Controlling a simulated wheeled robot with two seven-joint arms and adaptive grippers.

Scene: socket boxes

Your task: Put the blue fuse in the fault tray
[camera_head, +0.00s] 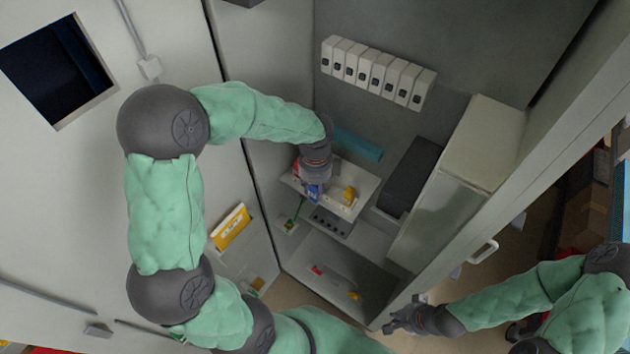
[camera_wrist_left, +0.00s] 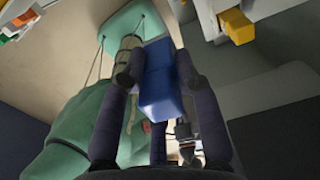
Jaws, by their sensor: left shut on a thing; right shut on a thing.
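The blue fuse (camera_head: 313,193) shows below my left gripper (camera_head: 314,181), inside the open cabinet. In the left wrist view the blue fuse (camera_wrist_left: 160,88) sits between the fingertips of my left gripper (camera_wrist_left: 158,80), which is shut on it. In the head view it is over or just in front of a white shelf (camera_head: 335,207); the exact gap cannot be told. My right gripper (camera_head: 398,318) is shut at the lower edge of the cabinet door; what it holds is too small to make out. I cannot tell which surface is the fault tray.
A yellow block (camera_head: 349,194) stands on the white shelf; it also shows in the wrist view (camera_wrist_left: 237,27). Small red (camera_head: 317,270) and yellow (camera_head: 353,295) pieces lie on the cabinet floor. A dark box (camera_head: 410,176) and a row of white switch boxes (camera_head: 375,70) are nearby.

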